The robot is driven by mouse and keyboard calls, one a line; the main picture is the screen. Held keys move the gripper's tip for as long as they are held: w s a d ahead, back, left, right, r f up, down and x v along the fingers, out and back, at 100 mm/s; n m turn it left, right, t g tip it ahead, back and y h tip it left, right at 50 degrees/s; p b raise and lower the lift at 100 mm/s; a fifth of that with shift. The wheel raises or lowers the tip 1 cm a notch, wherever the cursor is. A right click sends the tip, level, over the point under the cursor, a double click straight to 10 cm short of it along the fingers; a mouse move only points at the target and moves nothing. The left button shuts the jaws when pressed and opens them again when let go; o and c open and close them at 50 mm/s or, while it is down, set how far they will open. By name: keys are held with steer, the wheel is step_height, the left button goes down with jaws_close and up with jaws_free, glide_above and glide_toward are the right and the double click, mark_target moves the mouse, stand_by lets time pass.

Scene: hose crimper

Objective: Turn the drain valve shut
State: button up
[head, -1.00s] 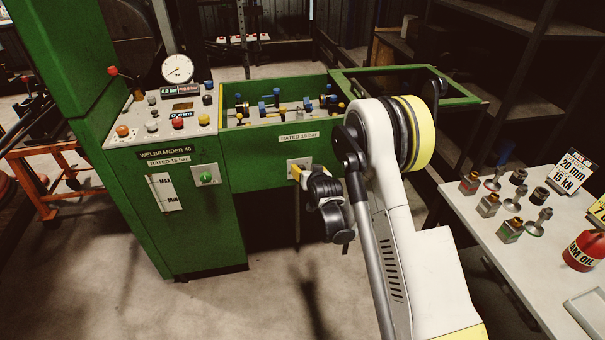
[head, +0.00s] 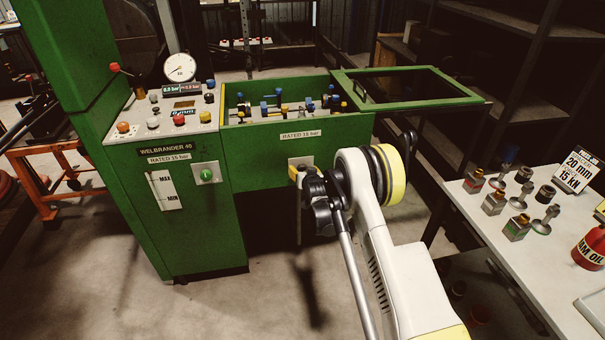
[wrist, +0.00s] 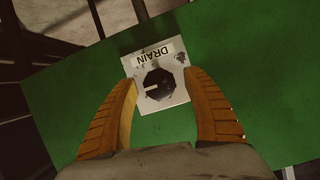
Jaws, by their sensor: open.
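The drain valve (wrist: 158,85) is a dark, many-sided knob with a pale mark, on a light plate (wrist: 176,52) lettered DRAIN on the green panel. In the wrist view it lies just beyond and between the two orange fingers of my gripper (wrist: 158,92). The fingers are apart, one on each side of the plate, and no contact with the knob shows. In the head view my gripper (head: 297,175) is at the plate (head: 303,160) on the green machine's front, below the RATED 15 bar label. There the gripper and arm hide the knob.
The green machine (head: 262,152) carries a control panel with knobs and a gauge (head: 180,68) at left. A green knob (head: 207,175) sits left of the drain plate. A white table (head: 480,215) with fittings and a red oil can stands at right. The floor below is clear.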

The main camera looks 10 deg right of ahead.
steer(key=shift+w, duration=0.1)
steer(key=c, duration=1.2)
steer(key=shift+a+n+h, duration=0.1)
steer(key=shift+n+h, duration=0.7)
steer(key=shift+n, duration=0.3)
steer(key=n+h, duration=0.1)
steer(key=n, duration=0.1)
steer(key=shift+n+h, duration=0.3)
steer(key=n+t+h, duration=0.1)
steer(key=n, duration=0.2)
steer(key=shift+h, duration=0.4)
steer(key=shift+n+t+h, duration=0.4)
steer(key=shift+n+h, duration=0.2)
steer(key=shift+n, duration=0.8)
